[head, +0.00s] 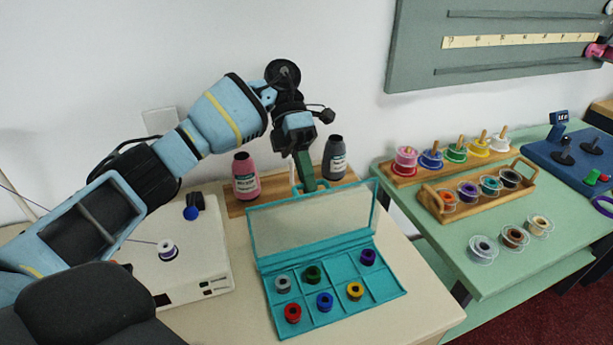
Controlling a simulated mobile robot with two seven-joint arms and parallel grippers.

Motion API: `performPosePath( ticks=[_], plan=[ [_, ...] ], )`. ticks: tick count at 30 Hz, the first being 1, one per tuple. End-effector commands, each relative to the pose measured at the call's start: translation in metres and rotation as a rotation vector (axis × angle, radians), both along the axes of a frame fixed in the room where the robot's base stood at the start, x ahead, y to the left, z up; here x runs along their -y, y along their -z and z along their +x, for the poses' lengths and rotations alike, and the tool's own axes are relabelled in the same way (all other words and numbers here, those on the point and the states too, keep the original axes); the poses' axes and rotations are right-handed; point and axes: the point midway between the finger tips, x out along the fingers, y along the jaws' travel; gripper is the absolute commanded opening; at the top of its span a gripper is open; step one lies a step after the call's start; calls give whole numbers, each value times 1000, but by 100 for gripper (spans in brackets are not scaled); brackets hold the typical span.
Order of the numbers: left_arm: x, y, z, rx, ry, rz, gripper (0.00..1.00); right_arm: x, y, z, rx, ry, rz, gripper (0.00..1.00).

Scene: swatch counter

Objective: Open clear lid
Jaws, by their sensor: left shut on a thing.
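A teal bobbin box (392,290) lies on the cream counter with its compartments in view. Its clear lid (295,224), with a teal frame, stands raised along the back edge of the box. Several coloured bobbins sit in the compartments, among them a red one (293,312), a green one (313,273) and a purple one (368,257). My left gripper (308,182) comes down from above and is shut on the lid at its top edge. The fingertips partly hide the spot they hold. My right gripper is not in view.
A white machine (205,262) with a bobbin is at left. On the green table (470,270) at right are wooden spool racks (478,195) and loose bobbins.

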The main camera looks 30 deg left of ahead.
Motion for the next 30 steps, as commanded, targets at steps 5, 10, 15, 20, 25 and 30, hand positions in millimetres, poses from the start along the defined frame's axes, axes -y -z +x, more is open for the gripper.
performPosePath(
  ticks=[5, 10, 15, 20, 25, 30],
  plan=[
    [2, 10, -2, -17, 5, 12, 22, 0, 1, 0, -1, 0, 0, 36],
    [1, 7, -1, -11, 3, 7, 31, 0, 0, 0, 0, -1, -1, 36],
    [1, 5, -1, -9, 3, 6, 31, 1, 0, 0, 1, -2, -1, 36],
    [-2, 1, 2, -9, 3, 6, 31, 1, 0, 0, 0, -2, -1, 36],
    [-11, -10, 9, -7, 1, 8, 31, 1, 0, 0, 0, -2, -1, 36],
    [-20, -20, 16, -9, 3, 7, 31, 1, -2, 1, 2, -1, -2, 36]
  ],
)
